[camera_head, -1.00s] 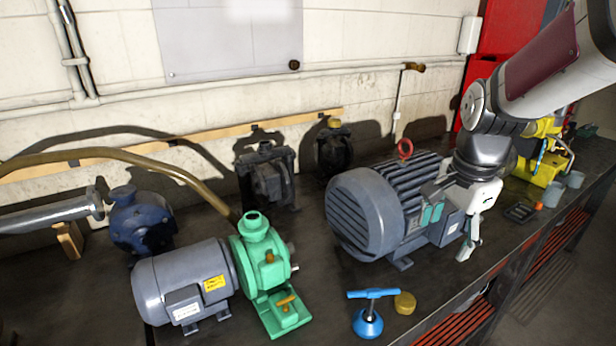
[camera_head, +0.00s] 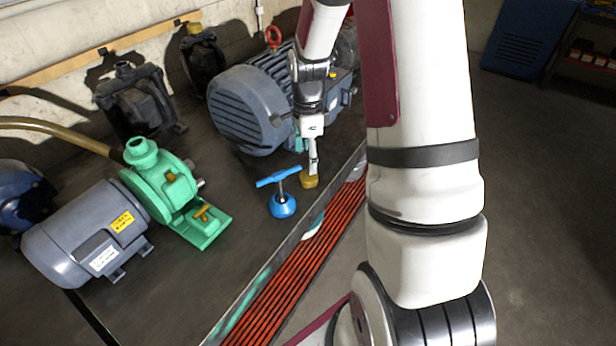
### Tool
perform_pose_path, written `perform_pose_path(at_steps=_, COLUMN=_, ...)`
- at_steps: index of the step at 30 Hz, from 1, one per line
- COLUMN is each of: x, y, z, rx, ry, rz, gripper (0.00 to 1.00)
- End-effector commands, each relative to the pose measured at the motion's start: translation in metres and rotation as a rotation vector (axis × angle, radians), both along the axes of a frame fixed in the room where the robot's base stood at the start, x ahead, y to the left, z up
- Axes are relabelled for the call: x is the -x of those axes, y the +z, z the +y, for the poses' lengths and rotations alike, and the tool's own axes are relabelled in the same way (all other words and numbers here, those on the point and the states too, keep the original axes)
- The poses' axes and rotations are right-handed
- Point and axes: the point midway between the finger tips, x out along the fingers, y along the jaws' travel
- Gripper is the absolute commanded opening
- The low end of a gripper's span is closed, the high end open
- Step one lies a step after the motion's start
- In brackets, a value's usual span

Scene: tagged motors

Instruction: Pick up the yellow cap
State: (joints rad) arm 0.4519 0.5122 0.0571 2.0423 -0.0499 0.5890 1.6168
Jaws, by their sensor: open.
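The yellow cap (camera_head: 309,182) is a small round piece on the dark bench near its front edge, just right of a blue T-handled tool. My gripper (camera_head: 313,168) points down right above the cap, with its fingertips at or very near the cap's top. It is open. The fingers are seen nearly edge-on, so I cannot tell whether they touch the cap or sit around it.
The blue T-handled tool (camera_head: 282,202) stands close to the left of the cap. A large grey motor (camera_head: 255,110) is behind my gripper. A green pump (camera_head: 165,185) and a grey motor (camera_head: 85,235) stand further left. Red slats (camera_head: 290,270) show below the bench edge.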

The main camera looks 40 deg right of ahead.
Motion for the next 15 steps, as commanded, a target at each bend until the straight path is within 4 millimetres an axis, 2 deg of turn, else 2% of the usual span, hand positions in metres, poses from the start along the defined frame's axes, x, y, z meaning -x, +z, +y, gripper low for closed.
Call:
perform_pose_path(at_steps=3, x=0.001, y=-0.014, z=0.0, rx=0.0, ry=0.002, rz=0.001, gripper=0.67)
perform_pose_path(at_steps=11, x=0.001, y=-0.029, z=-0.001, rx=-0.001, ry=0.001, rz=0.002, gripper=0.67)
perform_pose_path(at_steps=15, x=0.001, y=-0.047, z=-0.002, rx=-0.001, ry=0.002, rz=0.003, gripper=0.67)
